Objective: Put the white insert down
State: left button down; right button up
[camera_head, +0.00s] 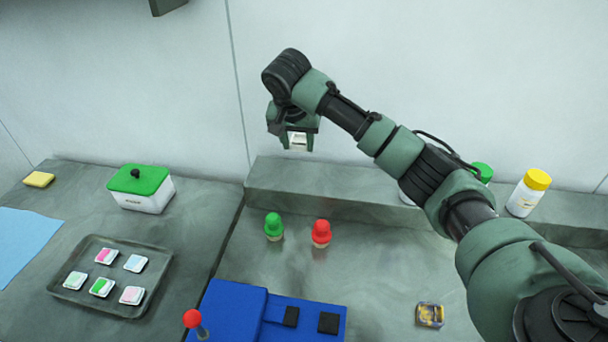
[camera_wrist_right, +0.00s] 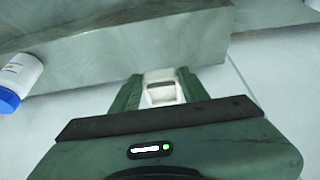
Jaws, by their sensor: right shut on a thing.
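My right gripper (camera_head: 298,146) is raised in front of the wall, above the raised ledge at the back. It is shut on the white insert (camera_head: 298,139), a small pale piece between its fingers. In the right wrist view the white insert (camera_wrist_right: 161,78) sits between the two green fingers, with a dark slot-like opening in it. The insert is clear of every surface. My left gripper is not in view.
The grey ledge (camera_head: 300,180) bears a yellow-capped bottle (camera_head: 525,194) and a green-capped one (camera_head: 480,172). Green (camera_head: 274,228) and red (camera_head: 321,233) knobbed pieces stand below. A blue fixture (camera_head: 235,308), a tray (camera_head: 70,265) and a white green-lidded box (camera_head: 145,193) stand nearer or left.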

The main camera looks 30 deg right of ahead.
aim_at(300, 186)
notch_tip(300, 186, down, 12)
jog(key=p, duration=0.2)
jog(key=shift+f+p, duration=0.25)
jog(key=shift+p, duration=0.05)
jog(key=shift+f, duration=0.2)
jog(key=shift+f, duration=0.15)
jog(key=o, duration=1.3)
jog(key=shift+o, duration=0.2)
jog(key=b+v, duration=0.2)
jog(key=v, duration=1)
